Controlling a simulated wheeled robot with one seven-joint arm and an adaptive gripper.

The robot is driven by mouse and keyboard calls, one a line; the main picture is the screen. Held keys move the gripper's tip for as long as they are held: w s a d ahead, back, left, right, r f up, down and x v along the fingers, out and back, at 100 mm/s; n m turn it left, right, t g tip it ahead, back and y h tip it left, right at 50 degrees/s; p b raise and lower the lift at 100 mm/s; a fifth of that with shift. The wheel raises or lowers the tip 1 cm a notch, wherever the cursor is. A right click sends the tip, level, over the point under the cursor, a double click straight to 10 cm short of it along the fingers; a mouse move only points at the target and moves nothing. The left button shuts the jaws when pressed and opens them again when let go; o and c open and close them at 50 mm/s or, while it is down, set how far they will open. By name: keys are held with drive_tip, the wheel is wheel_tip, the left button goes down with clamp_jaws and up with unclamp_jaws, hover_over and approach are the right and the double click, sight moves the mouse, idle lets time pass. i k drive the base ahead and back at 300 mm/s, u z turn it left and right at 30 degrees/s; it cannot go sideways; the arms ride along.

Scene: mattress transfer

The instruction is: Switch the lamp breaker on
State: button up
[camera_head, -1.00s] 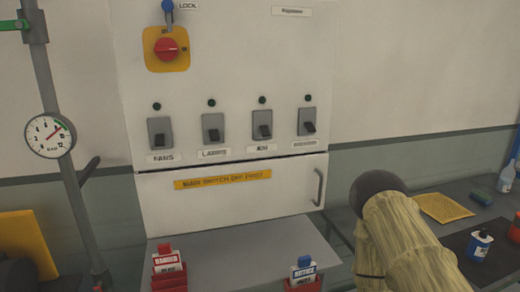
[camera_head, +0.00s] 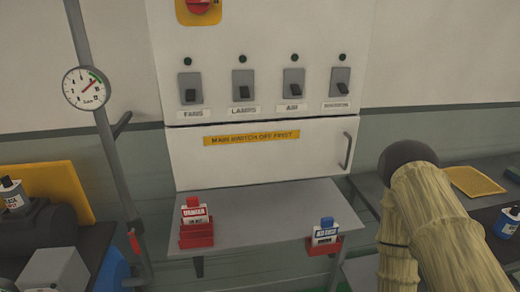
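The lamp breaker (camera_head: 243,85) is a grey plate with a dark toggle, second from the left in a row on the white cabinet, above a label reading LAMPS (camera_head: 244,110). Its toggle looks tipped downward, like the FANS one (camera_head: 190,89). The small lamp above it (camera_head: 242,59) is dark. The red main switch (camera_head: 199,5) on its yellow plate is cut off at the top edge. Part of my arm, in a straw-coloured cover, shows at the lower right. My gripper is not in view.
A grey shelf (camera_head: 260,222) juts out below the cabinet, with a red-based DANGER tag block (camera_head: 196,224) and a blue-topped tag block (camera_head: 325,234). A pipe with a gauge (camera_head: 86,88) stands left. A bench with a yellow pad (camera_head: 474,181) lies right.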

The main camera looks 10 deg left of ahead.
sight(245, 93)
drive_tip(key=k, duration=1.35)
drive_tip(key=u, duration=0.7)
drive_tip(key=i, duration=1.4)
drive_tip(key=z, duration=0.75)
